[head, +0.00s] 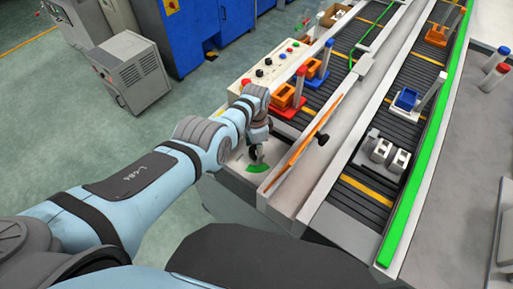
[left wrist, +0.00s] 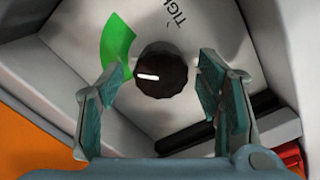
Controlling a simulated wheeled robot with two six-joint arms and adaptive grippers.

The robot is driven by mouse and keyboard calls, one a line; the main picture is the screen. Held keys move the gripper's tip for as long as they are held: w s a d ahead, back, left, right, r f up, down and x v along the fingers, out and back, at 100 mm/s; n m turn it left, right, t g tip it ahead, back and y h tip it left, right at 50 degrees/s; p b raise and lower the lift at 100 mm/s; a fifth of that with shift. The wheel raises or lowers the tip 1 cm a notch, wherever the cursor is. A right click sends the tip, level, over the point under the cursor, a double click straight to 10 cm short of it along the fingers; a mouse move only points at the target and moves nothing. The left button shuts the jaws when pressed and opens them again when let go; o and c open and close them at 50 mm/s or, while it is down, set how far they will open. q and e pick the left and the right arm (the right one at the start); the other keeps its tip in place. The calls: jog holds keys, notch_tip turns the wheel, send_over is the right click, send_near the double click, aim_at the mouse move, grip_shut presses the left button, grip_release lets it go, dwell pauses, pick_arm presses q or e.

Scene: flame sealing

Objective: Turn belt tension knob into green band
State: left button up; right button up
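The belt tension knob (left wrist: 161,74) is a round black ribbed knob with a white pointer line, on a light plate in the left wrist view. The pointer lies nearly level, at the left part of the knob's face. The green band (left wrist: 117,42) is an arc at the upper left of the knob; it also shows in the head view (head: 259,168). My left gripper (left wrist: 162,85) is open, with one finger on each side of the knob and gaps visible at both sides. In the head view my left gripper (head: 257,153) is over the plate, hiding most of the knob. My right gripper is not in view.
A control panel (head: 268,68) with buttons stands just behind my left gripper. Part of the word "TIGHT" shows on the plate.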

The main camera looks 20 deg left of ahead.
pick_arm(q)
jog(key=shift+w+r, duration=0.15)
jog(key=shift+r, duration=0.3)
notch_tip(320, 180, up, 11)
dwell(0.5)
